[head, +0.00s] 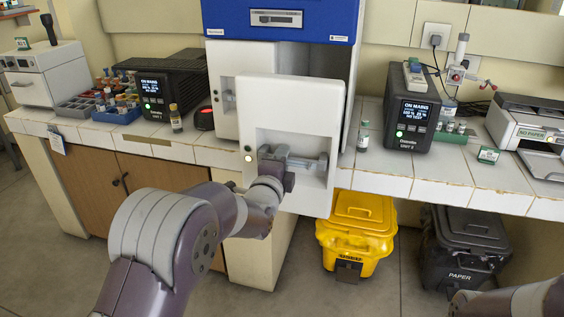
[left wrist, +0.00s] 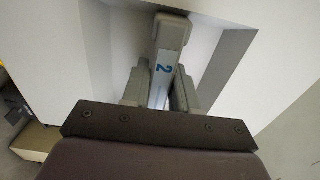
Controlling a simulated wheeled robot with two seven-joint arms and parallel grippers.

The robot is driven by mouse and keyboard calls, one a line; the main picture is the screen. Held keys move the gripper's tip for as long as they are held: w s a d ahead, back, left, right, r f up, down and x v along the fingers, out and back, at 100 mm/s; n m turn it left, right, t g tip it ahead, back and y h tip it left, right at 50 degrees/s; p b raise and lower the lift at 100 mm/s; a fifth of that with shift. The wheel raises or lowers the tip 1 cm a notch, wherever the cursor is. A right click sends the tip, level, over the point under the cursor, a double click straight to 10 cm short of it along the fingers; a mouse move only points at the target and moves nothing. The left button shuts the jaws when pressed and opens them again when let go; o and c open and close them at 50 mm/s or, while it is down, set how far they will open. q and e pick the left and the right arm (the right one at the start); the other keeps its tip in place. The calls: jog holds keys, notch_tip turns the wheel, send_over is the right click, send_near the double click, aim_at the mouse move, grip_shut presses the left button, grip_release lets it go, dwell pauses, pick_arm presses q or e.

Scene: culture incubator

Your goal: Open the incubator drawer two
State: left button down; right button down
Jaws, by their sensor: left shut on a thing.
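The incubator (head: 295,20) has a blue upper part and white drawers below. One white drawer front (head: 292,98) stands out toward me from the cabinet body, with a grey bar handle (head: 312,163) in a recess. My left gripper (head: 285,160) is at this handle. In the left wrist view, the handle (left wrist: 166,45) carries a blue "2" and lies between the fingers of the left gripper (left wrist: 160,92), which is shut on it. Part of my right arm shows at the lower right of the head view; its gripper is not in view.
A yellow bin (head: 358,228) and a dark paper bin (head: 465,245) stand under the bench to the right. Black power units stand on the tiled bench (head: 425,180) on both sides. A small vial (head: 363,137) stands just right of the drawer.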

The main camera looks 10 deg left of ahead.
pick_arm(q)
jog(key=shift+s, duration=0.2)
dwell(0.3)
jog(key=c, duration=1)
grip_release()
jog(key=shift+o, duration=0.2)
jog(key=s, duration=1.2)
jog(key=shift+s+a, duration=0.25)
jog(key=shift+s, duration=0.1)
